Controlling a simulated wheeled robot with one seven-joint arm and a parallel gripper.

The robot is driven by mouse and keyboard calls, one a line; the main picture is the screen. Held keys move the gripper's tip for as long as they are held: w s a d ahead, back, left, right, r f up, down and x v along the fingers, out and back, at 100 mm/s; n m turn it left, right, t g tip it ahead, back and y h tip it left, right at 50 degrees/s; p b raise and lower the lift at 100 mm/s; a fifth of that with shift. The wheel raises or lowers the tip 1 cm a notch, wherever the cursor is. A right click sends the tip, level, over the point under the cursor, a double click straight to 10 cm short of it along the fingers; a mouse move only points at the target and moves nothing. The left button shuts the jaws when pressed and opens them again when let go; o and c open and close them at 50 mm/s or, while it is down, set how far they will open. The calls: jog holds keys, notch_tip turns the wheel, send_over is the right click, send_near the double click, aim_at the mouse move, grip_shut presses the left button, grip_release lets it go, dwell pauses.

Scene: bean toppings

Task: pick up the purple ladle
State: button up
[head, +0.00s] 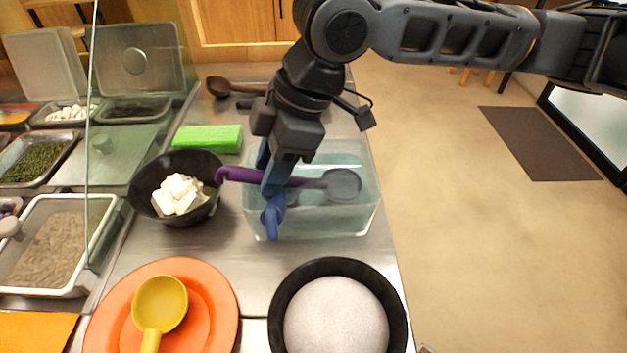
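The purple ladle (239,174) lies roughly level across the clear tub (352,222). Its hooked handle end reaches over the tub's left side, by the black bowl, and its dark round scoop (342,184) is at the right. My gripper (271,186) points down at the middle of the handle, with its blue fingers around or beside it. The near finger covers part of the handle, so I cannot tell whether the fingers press on it. A bright blue piece (273,215) shows just below the fingers; I cannot tell whether it is a fingertip or another utensil.
A black bowl with white cubes (179,194) stands left of the tub, and a green block (208,139) behind it. In front are an orange plate (225,316) with a yellow ladle (160,303) and a black bowl with a pale mound (336,318). A glass pane (89,150) stands left.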

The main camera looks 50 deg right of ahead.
jog(key=shift+c, duration=0.2)
grip_shut()
